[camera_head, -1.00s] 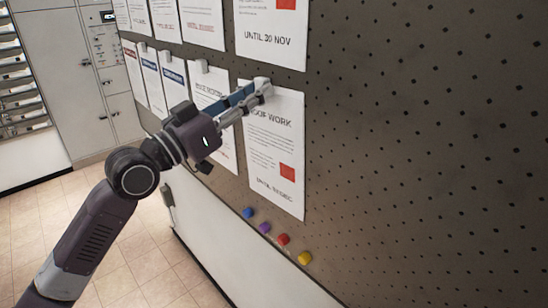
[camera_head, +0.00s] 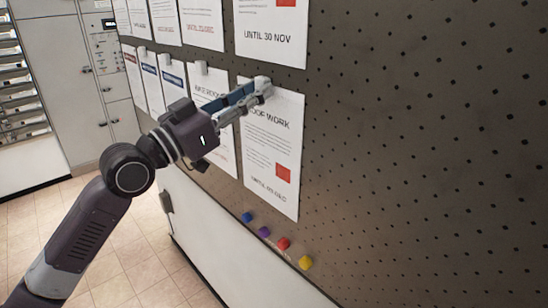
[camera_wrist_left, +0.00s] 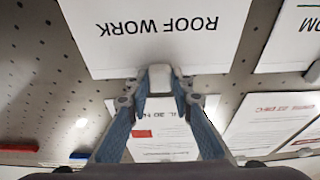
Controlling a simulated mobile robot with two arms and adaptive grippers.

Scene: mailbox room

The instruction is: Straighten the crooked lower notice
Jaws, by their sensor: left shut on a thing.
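The lower notice headed "ROOF WORK" (camera_head: 270,155) hangs on the perforated board below a larger notice. It stands nearly upright in the head view; I cannot tell whether a slight lean is left. In the wrist view the same notice (camera_wrist_left: 165,38) shows upside down, its top edge almost level. My left gripper (camera_head: 262,86) is at its top edge. Its fingertips are shut on a pale grey clip (camera_wrist_left: 160,78) at the middle of that edge. The gripper covers part of the heading. My right gripper is not in view.
The upper notice "UNTIL 30 NOV" (camera_head: 272,35) hangs just above. A neighbouring notice (camera_head: 205,85) is close at left, partly behind my gripper. Blue, purple, red and yellow magnets (camera_head: 305,262) are low on the board. The board (camera_head: 430,150) at right is bare.

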